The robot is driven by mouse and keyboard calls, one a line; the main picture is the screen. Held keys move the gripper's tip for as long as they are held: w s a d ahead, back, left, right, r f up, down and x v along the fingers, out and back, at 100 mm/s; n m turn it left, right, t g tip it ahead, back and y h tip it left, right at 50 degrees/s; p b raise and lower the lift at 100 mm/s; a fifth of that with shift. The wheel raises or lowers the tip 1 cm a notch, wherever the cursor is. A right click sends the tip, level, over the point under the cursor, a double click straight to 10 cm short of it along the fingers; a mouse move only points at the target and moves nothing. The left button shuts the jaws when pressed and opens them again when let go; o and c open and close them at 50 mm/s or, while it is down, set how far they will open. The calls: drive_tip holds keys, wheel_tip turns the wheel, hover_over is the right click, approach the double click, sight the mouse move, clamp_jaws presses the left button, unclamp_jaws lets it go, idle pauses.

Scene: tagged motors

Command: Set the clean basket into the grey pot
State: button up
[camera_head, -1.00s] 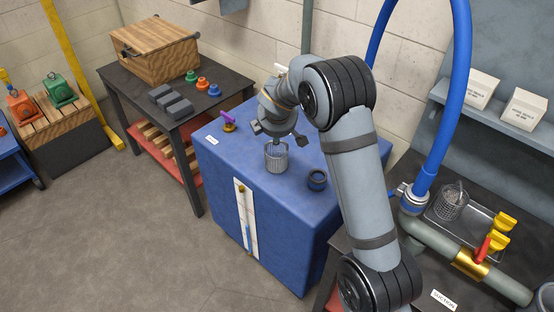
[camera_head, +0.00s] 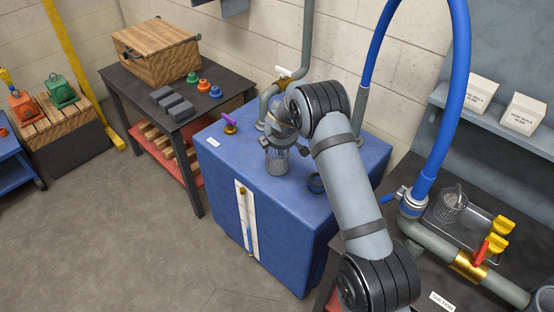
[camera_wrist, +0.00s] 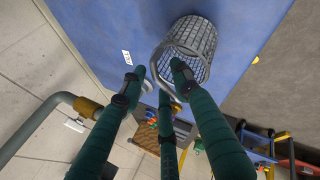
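A clean-looking wire mesh basket (camera_head: 277,162) stands upright on the blue cabinet top. It shows large in the wrist view (camera_wrist: 200,45), with its rim and a grey loop facing my fingers. My gripper (camera_head: 277,132) is just above it, largely hidden by my arm in the head view. In the wrist view its green fingers (camera_wrist: 154,76) are spread, one tip beside the basket rim and another to the left; contact cannot be told. A grey round vessel, likely the grey pot (camera_head: 544,297), is cut off at the lower right edge.
A second basket (camera_head: 451,206) with matter in it sits in a metal tray beside pipes and yellow valve handles (camera_head: 502,222). A dark ring-like part (camera_head: 316,184) lies on the blue cabinet (camera_head: 215,170), partly behind my arm. A purple-handled valve (camera_head: 230,123) stands left of the basket.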

drive_tip(key=c, duration=0.4)
drive_tip(key=c, duration=0.3)
clamp_jaws()
